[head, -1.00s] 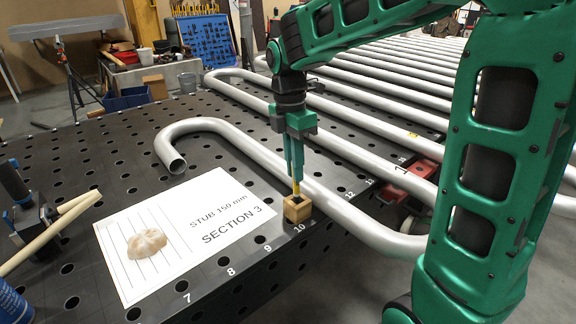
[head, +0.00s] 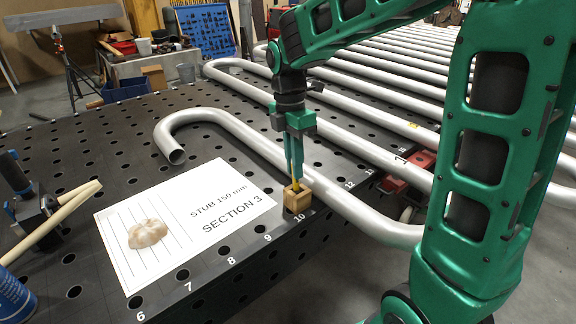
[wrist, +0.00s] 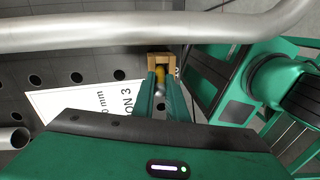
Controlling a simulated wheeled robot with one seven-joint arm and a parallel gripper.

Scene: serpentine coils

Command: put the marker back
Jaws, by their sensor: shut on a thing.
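A yellow marker (head: 296,186) stands upright between the fingers of my gripper (head: 295,180), just over a small wooden block holder (head: 297,200). The block sits at the table edge near the number 10. My gripper is shut on the marker, and the marker's lower end is at the block's top opening; I cannot tell how deep it sits. In the wrist view, my gripper (wrist: 160,95) points at the wooden block (wrist: 161,60), with the yellow marker (wrist: 172,73) at its opening.
A white sheet (head: 185,225) reading "SECTION 3" lies left of the block with a pale lump (head: 148,233) on it. A bent grey pipe (head: 260,145) runs close behind the block. A clamp tool (head: 40,205) and blue can (head: 12,298) stand at far left.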

